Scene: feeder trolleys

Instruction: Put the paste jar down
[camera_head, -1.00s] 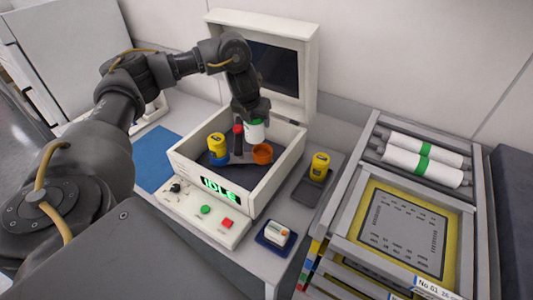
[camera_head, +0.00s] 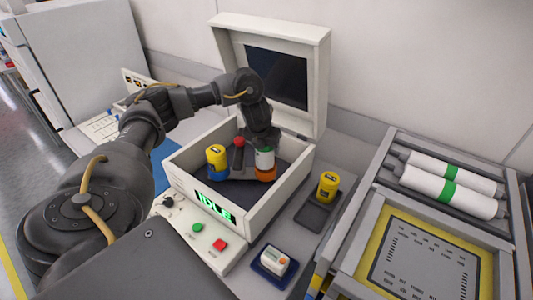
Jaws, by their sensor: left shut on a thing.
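The white paste jar with a green lid (camera_head: 265,159) is held upright in my left gripper (camera_head: 264,146), inside the open machine box (camera_head: 232,207). The gripper's fingers are shut at the jar's top. The jar's lower end is at the orange cup (camera_head: 266,175); it looks seated in or just over it, and I cannot tell whether it touches the bottom. A yellow jar (camera_head: 217,157) stands in a blue cup (camera_head: 218,173) to the left in the same box. My right gripper is not in view.
A dark post with a red knob (camera_head: 239,142) stands between the two cups. The box's lid (camera_head: 318,82) is raised behind. Another yellow jar (camera_head: 328,186) stands on a dark tray (camera_head: 310,213) to the right. A small white device (camera_head: 274,259) lies at the front.

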